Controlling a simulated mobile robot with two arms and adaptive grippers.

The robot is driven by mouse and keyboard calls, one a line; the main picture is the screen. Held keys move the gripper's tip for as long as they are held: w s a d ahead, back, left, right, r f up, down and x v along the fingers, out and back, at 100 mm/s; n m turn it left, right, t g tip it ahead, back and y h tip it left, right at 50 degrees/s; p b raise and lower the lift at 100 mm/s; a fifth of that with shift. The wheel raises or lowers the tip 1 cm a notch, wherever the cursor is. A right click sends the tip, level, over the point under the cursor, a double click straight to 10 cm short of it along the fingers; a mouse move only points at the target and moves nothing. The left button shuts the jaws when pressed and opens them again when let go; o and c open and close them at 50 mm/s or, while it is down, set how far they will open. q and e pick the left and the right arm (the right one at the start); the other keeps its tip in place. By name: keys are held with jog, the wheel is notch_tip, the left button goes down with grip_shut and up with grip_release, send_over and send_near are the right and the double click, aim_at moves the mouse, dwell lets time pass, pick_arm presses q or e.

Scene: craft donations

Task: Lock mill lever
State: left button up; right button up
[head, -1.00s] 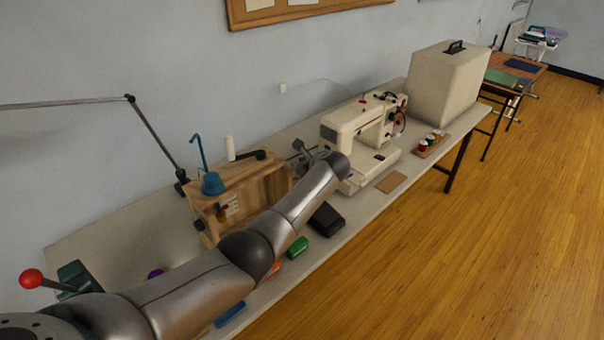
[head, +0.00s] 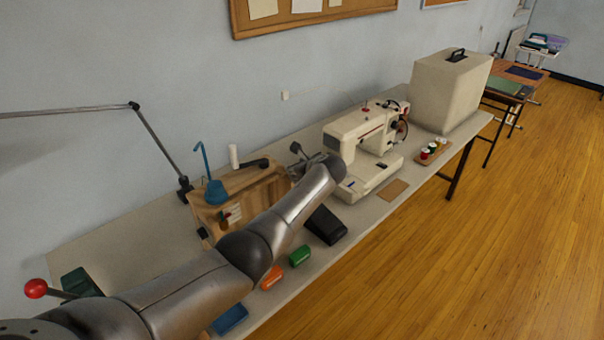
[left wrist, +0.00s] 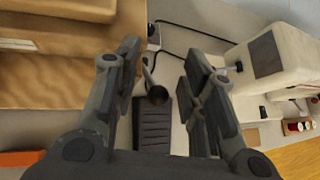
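A wooden box (head: 262,188) stands on the long table, partly behind my left arm. A dark lever (head: 257,163) lies along its top, beside a white spool and a blue post. At the far left, a red-knobbed lever (head: 36,288) rises from a dark green device (head: 78,282). No label shows which is the mill lever. My left gripper (left wrist: 157,85) is open in the left wrist view, fingers apart. A dark round knob (left wrist: 157,95) on a short stem shows between the fingers, with no visible contact. My right gripper is out of view.
A sewing machine (head: 365,135) and a large pale case (head: 450,90) stand further along the table. A black foot pedal (head: 327,224) lies below the arm. Green (head: 300,256), orange (head: 272,278) and blue (head: 230,319) pieces lie along the front edge.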

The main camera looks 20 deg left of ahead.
pick_arm(q)
jog(key=shift+d+f, duration=0.1)
jog(key=shift+f, duration=0.05)
jog(key=shift+s+d, duration=0.2)
jog(key=shift+d, duration=0.3)
jog(key=v, duration=1.1)
jog(key=shift+r, duration=0.3)
jog(key=shift+a, duration=0.15)
